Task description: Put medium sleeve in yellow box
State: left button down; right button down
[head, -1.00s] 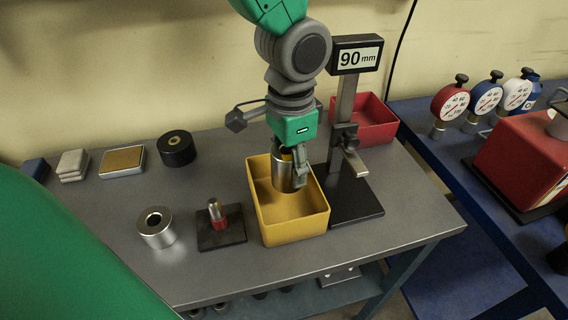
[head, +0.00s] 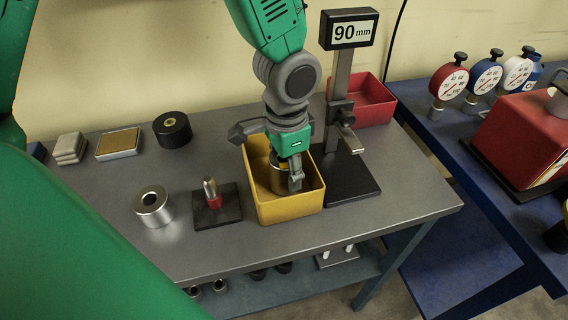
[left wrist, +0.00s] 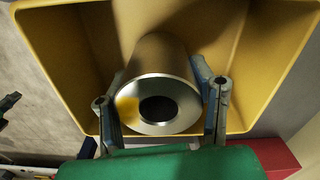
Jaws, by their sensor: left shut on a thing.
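The yellow box (head: 289,208) stands on the grey bench, left of the height gauge. My left gripper (head: 287,186) reaches down into it, shut on a silver metal sleeve (head: 278,177). In the left wrist view the sleeve (left wrist: 160,85) sits between the two fingers (left wrist: 162,100), its round bore facing the camera, with the box walls (left wrist: 70,60) around it. I cannot tell whether the sleeve touches the box floor. Another silver sleeve (head: 153,207) stands on the bench at the left. My right gripper is not in view.
A height gauge reading 90 mm (head: 349,31) stands close right of the yellow box. A red box (head: 372,101) is behind it. A pin on a dark base (head: 215,205) is left of the yellow box.

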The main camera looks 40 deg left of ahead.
pick_arm(q)
jog(key=c, duration=0.8)
grip_release()
jog(key=shift+a+f, duration=0.1)
jog(key=shift+f, duration=0.05)
jog(key=shift+c, duration=0.2)
jog(key=shift+o, duration=0.8)
jog(key=shift+a, duration=0.25)
jog(key=shift+a+f, duration=0.1)
jog(key=shift+a, duration=0.4)
jog(key=shift+d+r, duration=0.25)
jog(key=shift+r, duration=0.05)
jog(key=r, duration=0.4)
jog(key=shift+w+d+r+p, duration=0.1)
jog(key=shift+d+r+p, duration=0.25)
jog(key=shift+d+p, duration=0.05)
jog(key=r, duration=0.4)
jog(key=r+p, duration=0.1)
jog(key=r, duration=0.1)
jog(key=shift+a, duration=0.4)
jog(key=shift+a+r, duration=0.1)
jog(key=shift+r, duration=0.4)
jog(key=shift+d, duration=0.2)
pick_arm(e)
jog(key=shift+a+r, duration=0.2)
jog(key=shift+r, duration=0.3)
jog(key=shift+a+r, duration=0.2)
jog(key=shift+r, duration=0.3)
